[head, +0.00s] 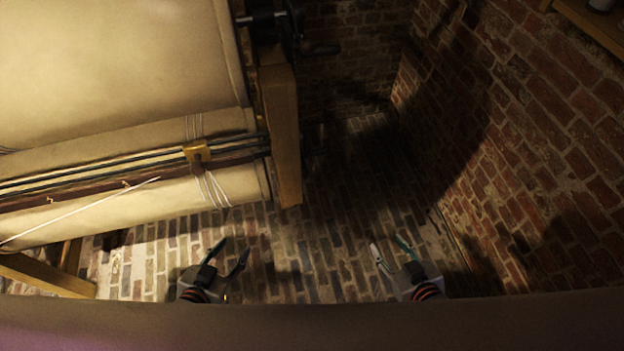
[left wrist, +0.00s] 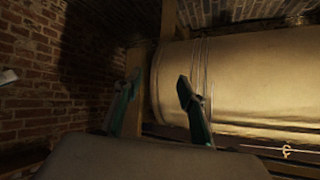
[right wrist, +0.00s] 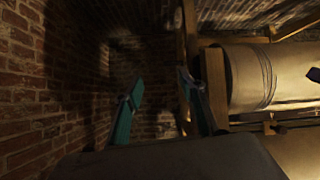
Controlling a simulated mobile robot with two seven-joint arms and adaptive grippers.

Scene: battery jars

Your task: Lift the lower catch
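No part is clearly recognisable as the lower catch. A dark metal fitting (head: 268,20) with a handle-like piece (head: 320,47) sits in shadow at the top of the wooden post (head: 281,130); its details are too dark to make out. My left gripper (head: 231,252) is open and empty, in front of the lower cloth roll and left of the post's foot. My right gripper (head: 389,246) is open and empty, right of the post above the brick floor. Both wrist views show spread fingers with nothing between them.
A large cloth roll (head: 110,60) and a lower roll (head: 150,200) fill the left. Dark rails with a brass block (head: 197,153) and small brass hooks (head: 125,183) run between them. A brick wall (head: 540,130) closes the right side. Brick floor (head: 320,265) lies open between.

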